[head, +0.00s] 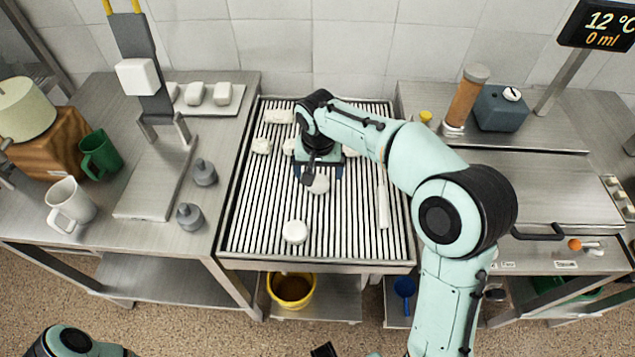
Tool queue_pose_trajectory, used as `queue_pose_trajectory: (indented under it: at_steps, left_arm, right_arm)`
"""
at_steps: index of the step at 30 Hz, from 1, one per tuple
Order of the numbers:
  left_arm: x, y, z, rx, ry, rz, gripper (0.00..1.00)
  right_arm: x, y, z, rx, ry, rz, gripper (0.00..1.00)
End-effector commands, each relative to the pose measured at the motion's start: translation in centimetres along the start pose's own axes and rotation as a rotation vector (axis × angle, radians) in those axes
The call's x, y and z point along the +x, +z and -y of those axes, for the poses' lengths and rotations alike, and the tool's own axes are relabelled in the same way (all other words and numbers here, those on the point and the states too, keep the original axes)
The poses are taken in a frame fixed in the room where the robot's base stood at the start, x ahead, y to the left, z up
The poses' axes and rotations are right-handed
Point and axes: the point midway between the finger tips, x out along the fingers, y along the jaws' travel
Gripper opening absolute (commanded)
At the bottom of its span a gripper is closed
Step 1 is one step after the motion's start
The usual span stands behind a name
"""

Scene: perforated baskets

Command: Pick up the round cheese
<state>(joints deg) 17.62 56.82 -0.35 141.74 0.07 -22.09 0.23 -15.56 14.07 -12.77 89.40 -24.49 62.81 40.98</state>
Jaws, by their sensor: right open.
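Several white cheeses lie on the slatted draining table (245,215). A round white cheese (294,232) sits near its front edge, clear of the gripper. Another rounded white cheese (319,185) lies just in front of my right gripper (318,172), partly covered by it. My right gripper is open and points down over the middle of the slats. I cannot tell whether it touches that cheese. Other pale lumps (278,116) lie behind and beside the gripper, some partly hidden. Only a dark piece at the bottom edge may be my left gripper (324,351); its jaws cannot be made out.
A white bar (383,205) lies on the right of the slats. A grey press stand (150,90), a green mug (100,154), a white jug (70,204) and grey weights (190,216) stand left. The front slats are mostly free.

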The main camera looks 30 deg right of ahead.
Motion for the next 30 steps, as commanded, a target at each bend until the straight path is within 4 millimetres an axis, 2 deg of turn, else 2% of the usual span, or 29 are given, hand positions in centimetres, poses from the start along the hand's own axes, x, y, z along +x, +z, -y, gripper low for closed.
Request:
queue_pose_trajectory:
  at_steps: [1,3,10,18,28,30]
  left_arm:
    - [0.2,0.0,0.1,0.0,0.0,0.001,0.9]
    - [0.2,0.0,0.1,0.0,0.0,0.001,0.9]
    - [0.3,0.0,0.1,0.0,0.0,0.0,0.9]
    - [0.3,0.0,0.1,0.0,0.0,0.0,0.9]
    - [0.3,0.0,0.1,0.0,0.0,0.0,0.9]
    - [0.3,0.0,0.1,0.0,0.0,0.0,0.9]
  right_arm:
    - [1.0,0.1,0.0,-0.001,0.003,0.003,0.91]
    - [1.9,0.0,0.0,0.0,0.001,0.001,0.91]
    - [3.5,-0.1,-0.1,0.0,0.002,0.002,0.91]
    - [7.4,-0.4,-0.1,0.0,0.002,0.002,0.91]
    - [8.0,-0.4,-0.1,0.0,-0.001,-0.001,0.91]
    - [8.0,-0.4,-0.1,0.0,-0.001,-0.001,0.68]
